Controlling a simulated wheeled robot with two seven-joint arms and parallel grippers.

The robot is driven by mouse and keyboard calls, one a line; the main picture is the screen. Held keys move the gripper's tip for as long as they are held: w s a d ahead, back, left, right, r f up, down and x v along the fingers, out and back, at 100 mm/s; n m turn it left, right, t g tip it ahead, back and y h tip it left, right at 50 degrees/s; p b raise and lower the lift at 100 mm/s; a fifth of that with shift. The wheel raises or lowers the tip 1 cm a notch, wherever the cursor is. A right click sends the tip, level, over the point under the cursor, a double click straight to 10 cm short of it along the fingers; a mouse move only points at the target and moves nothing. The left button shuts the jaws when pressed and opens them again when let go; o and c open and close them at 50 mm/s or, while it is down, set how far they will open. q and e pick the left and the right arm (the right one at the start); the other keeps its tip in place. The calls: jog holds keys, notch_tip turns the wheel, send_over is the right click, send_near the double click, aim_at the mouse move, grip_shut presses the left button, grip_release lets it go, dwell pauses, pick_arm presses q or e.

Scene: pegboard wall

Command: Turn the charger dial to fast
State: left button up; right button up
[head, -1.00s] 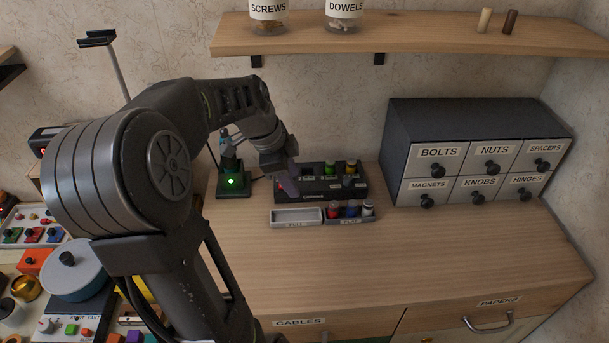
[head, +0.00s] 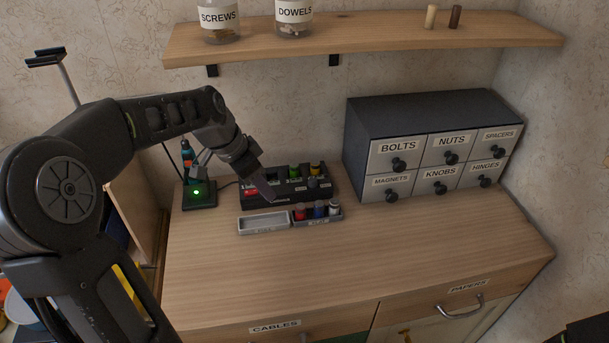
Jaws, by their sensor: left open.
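The charger (head: 325,188) is a black box on the wooden worktop, with green-topped and yellow-topped cells standing in it. A small dark round knob (head: 313,183) on its right part may be the dial; its setting is too small to read. My left gripper (head: 268,192) is open and reaches down from the left over the left front part of the charger. It hides some of the charger's face there, and I cannot tell whether it touches. A red patch shows beside the fingers.
A grey two-part tray (head: 264,224) lies just in front of the charger, with several cells in its right half. A stand with a green light (head: 198,194) is left of it. A drawer cabinet (head: 430,150) stands right. A shelf (head: 370,38) hangs above. The front worktop is clear.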

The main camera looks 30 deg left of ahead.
pick_arm(q)
jog(key=p, duration=0.4)
send_over(313, 178)
jog(key=s+a, duration=0.1)
jog(key=s, duration=0.2)
jog(key=shift+a+r, duration=0.15)
jog(key=shift+a, duration=0.05)
jog(key=shift+w+p+x, duration=0.15)
jog(key=shift+p+x, duration=0.05)
jog(key=shift+x, duration=1.2)
jog(key=shift+w+p+x, duration=0.1)
jog(key=shift+p+x, duration=0.05)
jog(key=shift+x, duration=1.25)
jog(key=shift+d+r, duration=0.1)
jog(key=shift+r, duration=0.05)
jog(key=shift+c, duration=0.2)
grip_shut()
